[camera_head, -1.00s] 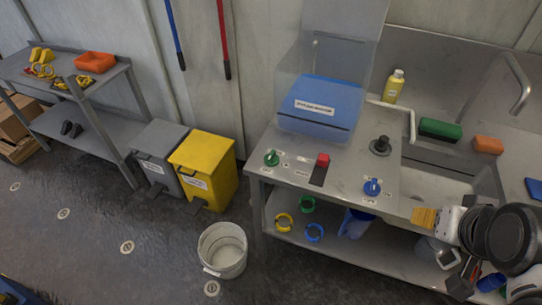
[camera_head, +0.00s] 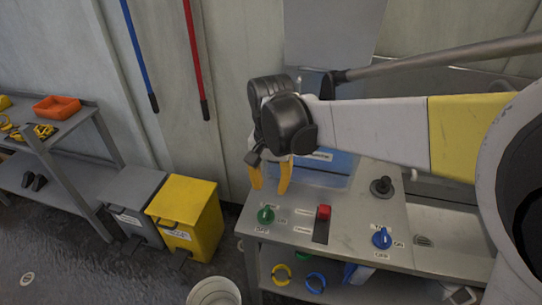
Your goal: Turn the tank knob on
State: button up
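Two knobs sit on the metal counter. The green knob (camera_head: 266,215) is at the left, with small labels around it, among them ON to its right and OFF below. The blue knob (camera_head: 382,238) is at the right, also with ON to its right and OFF below. The labels above both are too small to read surely, so I cannot tell which is the tank knob. My gripper (camera_head: 270,187) points down above and behind the green knob, its two orange fingers spread apart with nothing between them. It appears not to touch the knob.
A red button (camera_head: 323,212) stands between the knobs. A black joystick-like fitting (camera_head: 381,186) stands near the sink. Yellow (camera_head: 188,215) and grey (camera_head: 130,200) bins stand left of the counter.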

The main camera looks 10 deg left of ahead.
aim_at(266, 211)
jog(key=shift+w+a+f, duration=0.1)
jog(key=shift+a+f, duration=0.65)
notch_tip(266, 211, down, 10)
jog(key=b, duration=0.4)
jog(key=shift+d, duration=0.1)
grip_shut()
